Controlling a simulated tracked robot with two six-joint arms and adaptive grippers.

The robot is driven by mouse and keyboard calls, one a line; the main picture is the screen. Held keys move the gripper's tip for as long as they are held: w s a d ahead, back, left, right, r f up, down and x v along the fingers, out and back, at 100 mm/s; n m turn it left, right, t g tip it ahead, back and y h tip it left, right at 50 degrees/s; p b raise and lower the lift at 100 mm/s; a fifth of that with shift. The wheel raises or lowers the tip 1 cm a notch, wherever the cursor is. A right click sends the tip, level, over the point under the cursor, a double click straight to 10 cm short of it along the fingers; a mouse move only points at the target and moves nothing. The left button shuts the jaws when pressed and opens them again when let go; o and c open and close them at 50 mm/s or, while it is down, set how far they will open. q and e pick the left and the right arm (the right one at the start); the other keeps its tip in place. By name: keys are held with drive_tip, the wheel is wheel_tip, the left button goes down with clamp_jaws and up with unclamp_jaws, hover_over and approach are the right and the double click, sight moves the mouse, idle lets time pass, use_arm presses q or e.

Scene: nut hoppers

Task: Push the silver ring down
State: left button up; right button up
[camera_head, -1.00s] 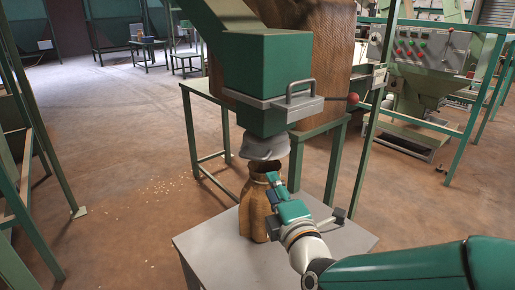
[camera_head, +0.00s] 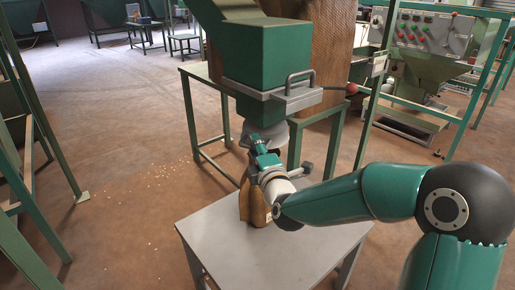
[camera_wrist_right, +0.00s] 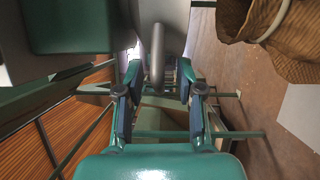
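The green hopper (camera_head: 265,55) ends below in a grey metal spout, where the silver ring (camera_head: 276,130) sits, partly hidden behind my right gripper. My right gripper (camera_head: 256,141) is at spout height, above the brown sack (camera_head: 258,205), which stands upright on the grey table (camera_head: 270,260). In the right wrist view, the fingers (camera_wrist_right: 158,72) are apart on either side of a rounded grey metal edge (camera_wrist_right: 157,55), apparently part of the ring. I cannot tell whether they touch it. The sack's open mouth (camera_wrist_right: 275,30) shows at upper right there. My left gripper is not in view.
A grey slide plate with a loop handle (camera_head: 300,85) and a red-knobbed lever (camera_head: 350,88) project from the hopper. A green frame (camera_head: 190,120) stands behind.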

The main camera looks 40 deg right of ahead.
clamp_jaws()
idle(0.3)
wheel_tip(320, 180, down, 8)
drive_tip(key=b, duration=0.7)
drive_tip(key=shift+a+f, duration=0.1)
drive_tip(key=shift+f, duration=0.05)
unclamp_jaws()
